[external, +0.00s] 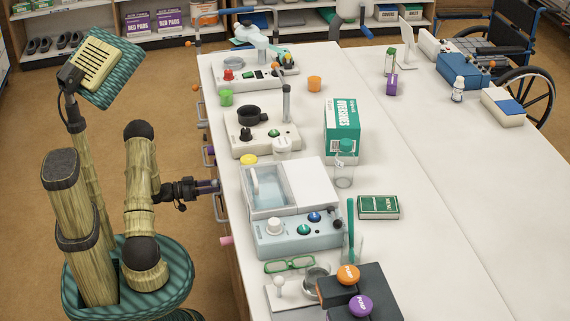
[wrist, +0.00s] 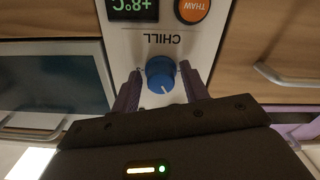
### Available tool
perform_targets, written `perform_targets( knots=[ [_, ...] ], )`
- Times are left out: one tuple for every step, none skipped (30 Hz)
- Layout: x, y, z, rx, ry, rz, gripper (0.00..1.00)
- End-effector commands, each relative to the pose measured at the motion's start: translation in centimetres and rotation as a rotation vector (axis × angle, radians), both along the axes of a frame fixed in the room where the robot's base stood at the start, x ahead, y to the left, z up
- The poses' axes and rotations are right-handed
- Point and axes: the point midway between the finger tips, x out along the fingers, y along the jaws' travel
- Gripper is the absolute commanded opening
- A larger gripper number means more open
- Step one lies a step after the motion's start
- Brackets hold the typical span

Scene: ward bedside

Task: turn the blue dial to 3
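The blue dial (wrist: 160,70) sits on a pale panel (wrist: 140,48) in the wrist view, beside upside-down lettering that reads CHILL. A white pointer line on its face points toward the bottom of the picture. My gripper (wrist: 161,82) is open, with one purple-grey finger on each side of the dial and small gaps seeming to remain. In the external view my gripper (external: 214,184) is at the counter's left edge, pointing right; the dial is hidden there.
A green display (wrist: 133,8) and an orange THAW button (wrist: 193,9) are on the same panel. A dark window (wrist: 55,80) lies left, a wooden drawer with a handle (wrist: 288,78) right. The counter (external: 420,240) above holds several devices.

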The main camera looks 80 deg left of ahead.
Motion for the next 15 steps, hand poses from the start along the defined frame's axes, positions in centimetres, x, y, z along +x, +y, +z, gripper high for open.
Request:
perform_targets(
  knots=[
    [-0.02, 0.01, 0.00, 0.000, 0.000, 0.000, 0.34],
    [-0.02, 0.01, 0.00, 0.000, 0.000, 0.000, 0.28],
    [-0.03, 0.01, 0.00, 0.000, 0.000, 0.000, 0.20],
    [-0.03, 0.01, -0.01, 0.000, 0.000, 0.000, 0.14],
    [-0.03, 0.00, -0.01, 0.000, 0.000, 0.000, 0.08],
    [-0.03, 0.00, -0.01, 0.000, 0.000, 0.000, 0.07],
    [-0.04, 0.00, -0.01, 0.000, 0.000, 0.000, 0.07],
    [-0.04, 0.00, -0.01, 0.000, 0.000, 0.000, 0.07],
    [-0.04, -0.01, -0.02, 0.001, 0.000, 0.000, 0.07],
    [-0.04, -0.01, -0.02, 0.002, 0.000, 0.000, 0.07],
    [-0.04, -0.01, -0.02, 0.004, 0.000, 0.000, 0.07],
    [-0.04, -0.01, -0.03, 0.008, 0.001, 0.000, 0.07],
    [-0.05, -0.01, -0.04, 0.011, 0.001, 0.000, 0.07],
    [-0.04, -0.01, -0.04, 0.016, 0.001, -0.001, 0.07],
    [-0.05, -0.01, -0.05, 0.023, 0.001, -0.001, 0.07]
  ],
)
